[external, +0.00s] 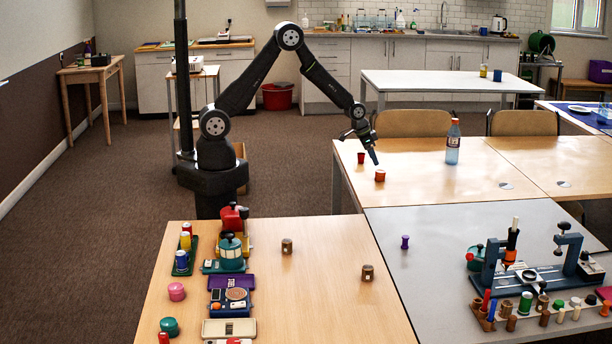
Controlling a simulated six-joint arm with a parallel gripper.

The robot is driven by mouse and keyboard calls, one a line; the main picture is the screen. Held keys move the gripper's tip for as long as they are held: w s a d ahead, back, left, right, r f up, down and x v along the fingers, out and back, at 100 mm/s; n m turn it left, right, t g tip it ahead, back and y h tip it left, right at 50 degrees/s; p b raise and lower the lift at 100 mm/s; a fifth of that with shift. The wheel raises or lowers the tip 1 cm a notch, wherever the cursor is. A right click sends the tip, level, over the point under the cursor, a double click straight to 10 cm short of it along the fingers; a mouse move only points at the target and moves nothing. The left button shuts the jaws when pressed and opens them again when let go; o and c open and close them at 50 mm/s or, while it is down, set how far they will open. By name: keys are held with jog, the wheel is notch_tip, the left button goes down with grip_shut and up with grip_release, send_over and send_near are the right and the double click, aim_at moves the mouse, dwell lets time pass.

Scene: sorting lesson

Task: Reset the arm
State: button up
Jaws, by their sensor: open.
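My gripper (373,155) is at the end of my arm, over the near left edge of the far wooden table (415,165). It points down and is open, with nothing seen between its fingers. A small orange-red cup-like piece (380,176) stands on that table just below and right of the fingertips. A second red piece (361,158) stands just left of the gripper. Whether the gripper touches either piece cannot be told from this view.
A water bottle (453,143) stands right of the gripper. The near wooden table (320,310) holds two brown pieces and a row of coloured items at its left. A purple spool (405,242) and a blue press-like fixture (490,262) stand on the grey table (440,290).

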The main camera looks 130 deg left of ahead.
aim_at(379, 171)
jog(key=x, duration=0.7)
jog(key=shift+f, duration=0.2)
jog(key=r, duration=0.3)
jog(key=d+r, duration=0.1)
jog(key=shift+w+r, duration=0.25)
jog(key=shift+r, duration=0.15)
jog(key=w+d+r, duration=0.4)
jog(key=d+r, duration=0.2)
jog(key=d, duration=0.5)
jog(key=w+d+m+h, duration=0.1)
jog(key=w+d+m, duration=0.2)
jog(key=w+d, duration=0.65)
jog(key=w+d+m+h, duration=0.1)
jog(key=w+d, duration=0.3)
jog(key=d, duration=0.7)
jog(key=w+d+m, duration=0.3)
jog(key=w+d, duration=0.1)
jog(key=d, duration=0.8)
jog(key=w+d+m+t+h, duration=0.1)
jog(key=w+d, duration=0.3)
jog(key=d, duration=0.7)
jog(key=shift+d+m+h, duration=0.2)
jog(key=shift+m+h, duration=0.1)
jog(key=shift+m, duration=0.5)
jog(key=shift+r, duration=0.1)
